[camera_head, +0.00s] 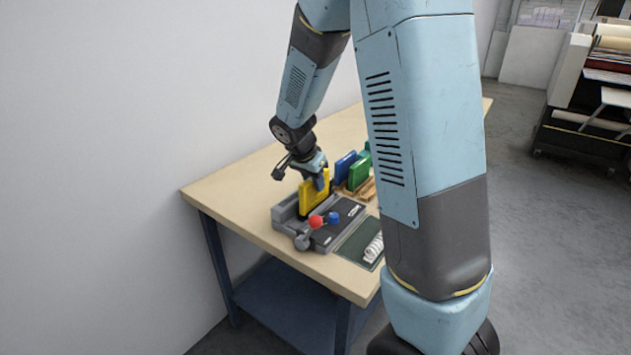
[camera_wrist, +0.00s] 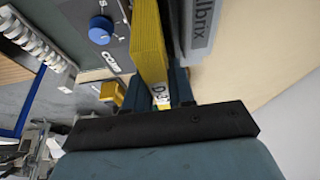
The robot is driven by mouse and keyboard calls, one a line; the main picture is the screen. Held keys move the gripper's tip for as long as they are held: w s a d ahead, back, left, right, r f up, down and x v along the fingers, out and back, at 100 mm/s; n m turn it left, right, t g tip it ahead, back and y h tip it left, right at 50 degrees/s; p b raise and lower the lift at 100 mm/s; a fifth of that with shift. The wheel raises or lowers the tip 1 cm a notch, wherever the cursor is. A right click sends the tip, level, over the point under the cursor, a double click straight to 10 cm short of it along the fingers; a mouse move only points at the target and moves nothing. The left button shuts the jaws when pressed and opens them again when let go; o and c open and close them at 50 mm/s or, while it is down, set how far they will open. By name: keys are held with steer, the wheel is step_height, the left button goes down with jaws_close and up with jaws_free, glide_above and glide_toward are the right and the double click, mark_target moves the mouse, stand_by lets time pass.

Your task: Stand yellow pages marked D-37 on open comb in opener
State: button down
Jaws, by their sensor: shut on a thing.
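My gripper (camera_head: 318,180) is shut on the yellow pages (camera_head: 313,196) and points down over the opener (camera_head: 345,212). In the wrist view the yellow pages (camera_wrist: 148,45) stand between the two fingers (camera_wrist: 165,92), with a white label, partly covered, reading "D-3". The pages look upright, between the opener's dark deck (camera_wrist: 115,45) and its grey back wall (camera_wrist: 200,28). The open comb in the opener is hidden behind the pages and deck. I cannot tell whether the pages touch it.
A red ball handle (camera_head: 316,221) and a blue knob (camera_head: 333,217) sit on the opener's front. Blue pages (camera_head: 345,166) and green pages (camera_head: 359,172) stand in a wooden rack behind. White combs (camera_head: 374,247) lie on a dark mat at right. The table's left end (camera_head: 225,190) is clear.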

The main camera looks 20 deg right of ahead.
steer(key=shift+f, duration=0.55)
stand_by(0.4)
steer(key=c, duration=1.2)
jaws_free()
steer(key=shift+c, duration=0.2)
steer(key=shift+r, duration=0.1)
steer(key=shift+v, duration=5.45)
steer(key=shift+s, duration=0.15)
steer(key=shift+s+d+r, duration=0.1)
steer(key=shift+s+r, duration=0.15)
steer(key=s+d+r+n+t+y, duration=0.1)
steer(key=s+r+n, duration=0.2)
steer(key=s, duration=0.5)
steer(key=s+d+r+n+t+y, duration=0.1)
steer(key=s+r+n, duration=0.3)
steer(key=s, duration=0.4)
steer(key=s+d+r+n+t+y, duration=0.1)
steer(key=s+r+n, duration=0.2)
steer(key=s, duration=0.6)
steer(key=shift+d+r+n+y, duration=0.2)
steer(key=shift+d+n+y, duration=0.1)
steer(key=shift+n, duration=0.1)
